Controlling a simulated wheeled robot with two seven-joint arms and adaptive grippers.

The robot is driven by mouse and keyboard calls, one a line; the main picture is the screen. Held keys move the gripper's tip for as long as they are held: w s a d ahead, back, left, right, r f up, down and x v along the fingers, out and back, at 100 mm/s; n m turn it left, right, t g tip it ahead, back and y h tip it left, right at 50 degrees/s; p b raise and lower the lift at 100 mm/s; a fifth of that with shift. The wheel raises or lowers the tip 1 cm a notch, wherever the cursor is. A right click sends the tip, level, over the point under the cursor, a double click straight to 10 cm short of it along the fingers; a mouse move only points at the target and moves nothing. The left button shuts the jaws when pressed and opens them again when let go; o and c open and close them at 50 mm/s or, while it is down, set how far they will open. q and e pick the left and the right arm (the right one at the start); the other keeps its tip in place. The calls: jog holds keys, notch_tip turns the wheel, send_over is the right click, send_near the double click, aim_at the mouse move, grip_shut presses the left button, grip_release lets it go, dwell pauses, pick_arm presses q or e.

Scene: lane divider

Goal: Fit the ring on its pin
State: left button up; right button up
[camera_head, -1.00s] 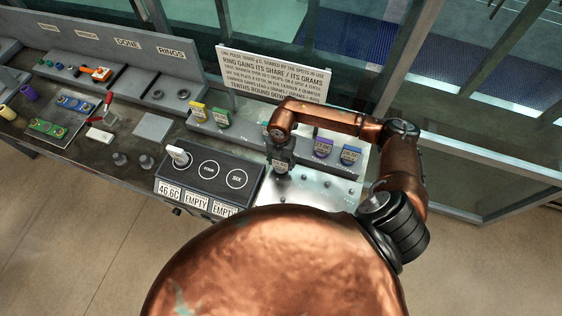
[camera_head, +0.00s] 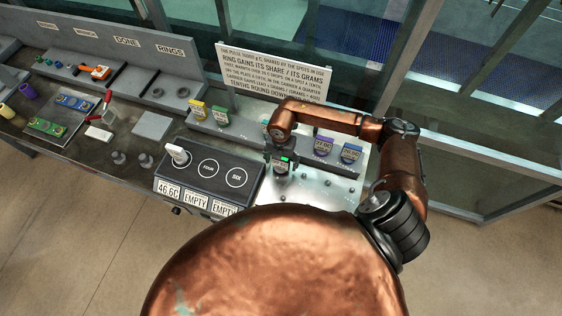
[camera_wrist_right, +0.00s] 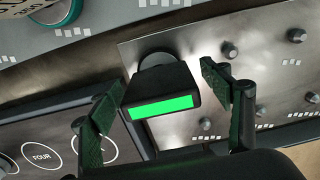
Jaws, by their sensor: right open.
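My right gripper (camera_head: 280,160) is over the left part of a metal plate (camera_head: 335,192) with several short pins. In the right wrist view its two fingers (camera_wrist_right: 163,108) are open, one on each side of a dark block with a lit green face (camera_wrist_right: 163,106). A grey round part (camera_wrist_right: 157,59) shows at the block's far end; I cannot tell whether it is the ring or whether it sits around a pin. The fingers look apart from the block. Bare pins (camera_wrist_right: 230,50) stand to the right of it. Two dark rings (camera_head: 183,93) lie on the shelf marked RINGS. My left gripper is not in view.
Yellow (camera_head: 197,110), green (camera_head: 221,116), purple (camera_head: 322,147) and blue (camera_head: 351,153) labelled pieces line the back, before an upright sign (camera_head: 275,72). My arm hides part of the plate.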

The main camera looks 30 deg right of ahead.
notch_tip(320, 180, up, 12)
jog(key=shift+r, duration=0.1)
dwell(0.4)
